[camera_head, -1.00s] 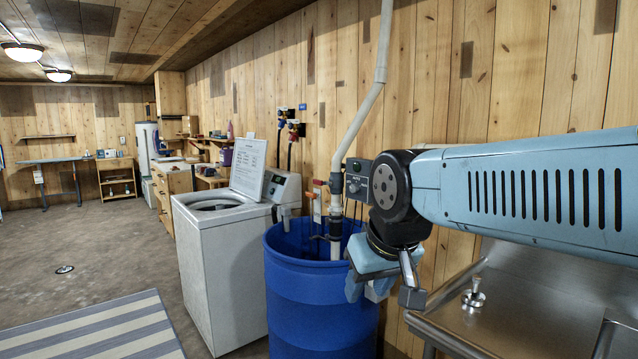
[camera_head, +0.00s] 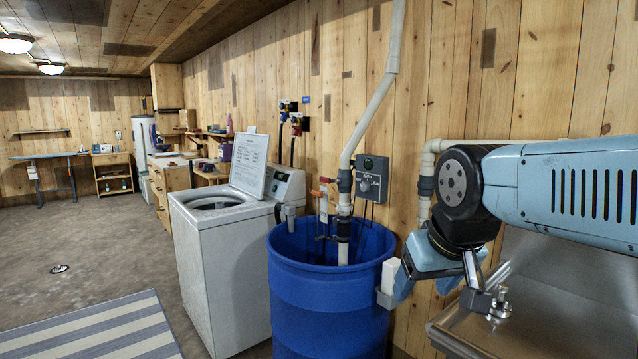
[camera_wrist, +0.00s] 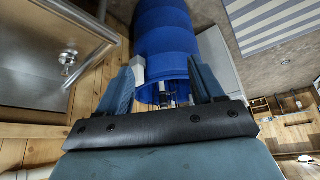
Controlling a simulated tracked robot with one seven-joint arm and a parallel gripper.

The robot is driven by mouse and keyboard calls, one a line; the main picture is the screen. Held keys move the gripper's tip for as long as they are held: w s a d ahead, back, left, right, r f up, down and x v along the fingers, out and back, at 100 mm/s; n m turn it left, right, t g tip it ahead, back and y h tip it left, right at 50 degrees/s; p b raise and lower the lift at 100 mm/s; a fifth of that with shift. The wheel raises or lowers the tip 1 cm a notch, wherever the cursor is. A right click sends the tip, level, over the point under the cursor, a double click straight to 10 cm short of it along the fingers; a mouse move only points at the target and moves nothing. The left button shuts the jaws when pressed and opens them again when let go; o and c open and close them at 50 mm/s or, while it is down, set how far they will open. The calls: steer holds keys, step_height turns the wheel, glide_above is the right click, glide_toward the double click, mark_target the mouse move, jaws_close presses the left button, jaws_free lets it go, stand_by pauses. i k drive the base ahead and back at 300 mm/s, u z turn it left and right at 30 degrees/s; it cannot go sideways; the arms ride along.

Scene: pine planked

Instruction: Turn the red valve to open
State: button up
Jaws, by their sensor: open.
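A small red-handled valve (camera_head: 297,119) sits on the wooden wall above the washing machine in the head view, beside a blue-handled one (camera_head: 285,106). An orange-red handle (camera_head: 327,181) also shows on the pipework behind the blue barrel; its exact shape is too small to tell. My gripper (camera_head: 421,286) is open and points down at the barrel's right rim, to the right of and apart from both red parts. In the wrist view my gripper (camera_wrist: 163,78) shows its two blue fingers spread, with nothing held between them. I cannot make out a red valve there.
The blue barrel (camera_head: 325,310) stands close left of my gripper, with a grey pipe (camera_head: 345,205) rising from it. A white washing machine (camera_head: 225,270) stands left of it. A metal sink (camera_head: 560,300) lies right. A grey control box (camera_head: 371,180) hangs on the wall. Open floor lies left.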

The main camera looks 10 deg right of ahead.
mark_target(322, 178)
steer(key=u, duration=0.05)
steer(key=k, duration=0.65)
steer(key=u, duration=0.4)
steer(key=i, duration=1.7)
steer(key=z, duration=0.15)
